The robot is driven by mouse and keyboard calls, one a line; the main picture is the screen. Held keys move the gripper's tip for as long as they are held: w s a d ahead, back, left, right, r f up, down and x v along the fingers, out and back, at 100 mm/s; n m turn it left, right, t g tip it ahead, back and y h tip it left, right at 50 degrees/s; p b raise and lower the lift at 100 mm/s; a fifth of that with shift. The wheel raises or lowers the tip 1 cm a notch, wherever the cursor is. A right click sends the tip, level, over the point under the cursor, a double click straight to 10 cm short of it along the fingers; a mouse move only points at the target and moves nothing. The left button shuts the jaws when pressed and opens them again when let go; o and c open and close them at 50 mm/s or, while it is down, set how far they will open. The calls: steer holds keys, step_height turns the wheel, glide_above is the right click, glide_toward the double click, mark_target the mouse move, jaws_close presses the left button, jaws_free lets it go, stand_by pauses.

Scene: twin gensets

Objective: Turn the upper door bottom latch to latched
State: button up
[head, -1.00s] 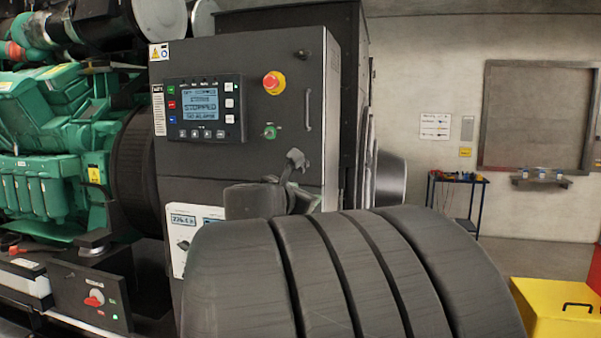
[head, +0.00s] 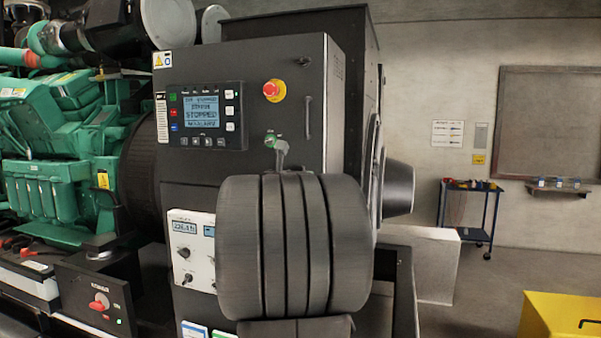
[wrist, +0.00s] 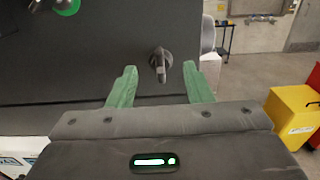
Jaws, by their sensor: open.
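The dark control cabinet's upper door (head: 245,60) faces me. In the wrist view a small black latch (wrist: 160,62) stands out from the dark panel, its lever roughly vertical in the picture. My gripper (wrist: 160,68) is open, its two green fingers to the left and right of the latch. The latch appears between the fingertips, with a gap on both sides; I cannot tell how far the fingers are from the panel. In the head view my arm hides the latch and most of the gripper.
A display panel (head: 207,115), a red emergency stop (head: 274,90) and a vertical door handle (head: 308,116) are on the cabinet. The green engine (head: 40,150) stands at left. A trolley (head: 468,210) and a yellow box (head: 560,318) stand at right, with open floor between.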

mark_target(305, 169)
steer(key=shift+x, duration=1.35)
steer(key=c, duration=1)
steer(key=shift+o, duration=0.2)
steer(key=shift+f+m, duration=0.1)
steer(key=shift+m, duration=0.2)
steer(key=m+b, duration=0.7)
steer(key=m, duration=0.1)
steer(key=m+b, duration=0.8)
steer(key=m, duration=0.1)
steer(key=shift+s+d+f+b, duration=0.1)
steer(key=shift+d+f+b, duration=0.1)
steer(key=shift+b, duration=0.1)
steer(key=shift+r+m, duration=0.1)
steer(key=shift+m, duration=0.2)
